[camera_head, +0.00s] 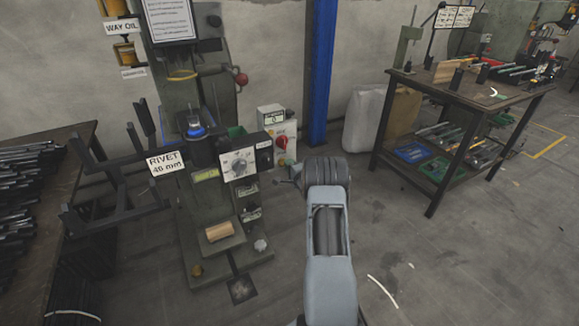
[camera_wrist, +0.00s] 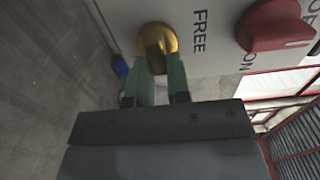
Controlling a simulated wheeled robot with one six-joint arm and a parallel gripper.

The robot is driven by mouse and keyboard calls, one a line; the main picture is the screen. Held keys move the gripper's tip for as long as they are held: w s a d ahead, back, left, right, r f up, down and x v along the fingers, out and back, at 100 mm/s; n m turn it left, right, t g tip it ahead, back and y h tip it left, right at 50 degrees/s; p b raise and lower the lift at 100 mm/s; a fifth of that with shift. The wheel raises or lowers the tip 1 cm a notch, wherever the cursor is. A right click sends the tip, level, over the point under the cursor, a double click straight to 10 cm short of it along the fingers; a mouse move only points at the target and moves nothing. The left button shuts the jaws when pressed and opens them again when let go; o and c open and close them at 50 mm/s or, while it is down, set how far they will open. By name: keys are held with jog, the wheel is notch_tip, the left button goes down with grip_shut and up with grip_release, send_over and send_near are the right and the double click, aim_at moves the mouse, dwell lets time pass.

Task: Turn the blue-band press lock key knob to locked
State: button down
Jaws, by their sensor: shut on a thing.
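The press (camera_head: 185,80) with a blue band (camera_head: 196,131) stands left of centre in the head view. A pale control box (camera_head: 276,116) with a red switch (camera_head: 281,142) is at its right side. In the wrist view, a round brass lock key knob (camera_wrist: 157,38) sits on a pale panel beside the printed word FREE. My gripper (camera_wrist: 162,72) has its green fingers shut on the knob's raised grip. The other lock label is not visible.
The red switch (camera_wrist: 272,25) is close to the right of the knob in the wrist view, by the word ON. A dial box (camera_head: 239,163) and rivet sign (camera_head: 168,162) are on the press front. A workbench (camera_head: 455,95) stands right; the floor between is mostly open.

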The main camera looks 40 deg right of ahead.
jog(key=c, duration=1.1)
grip_release()
jog(key=s, duration=0.4)
jog(key=s+a+p, duration=0.1)
jog(key=s, duration=0.4)
jog(key=s+a+p, duration=0.1)
jog(key=s, duration=0.3)
jog(key=shift+s, duration=0.35)
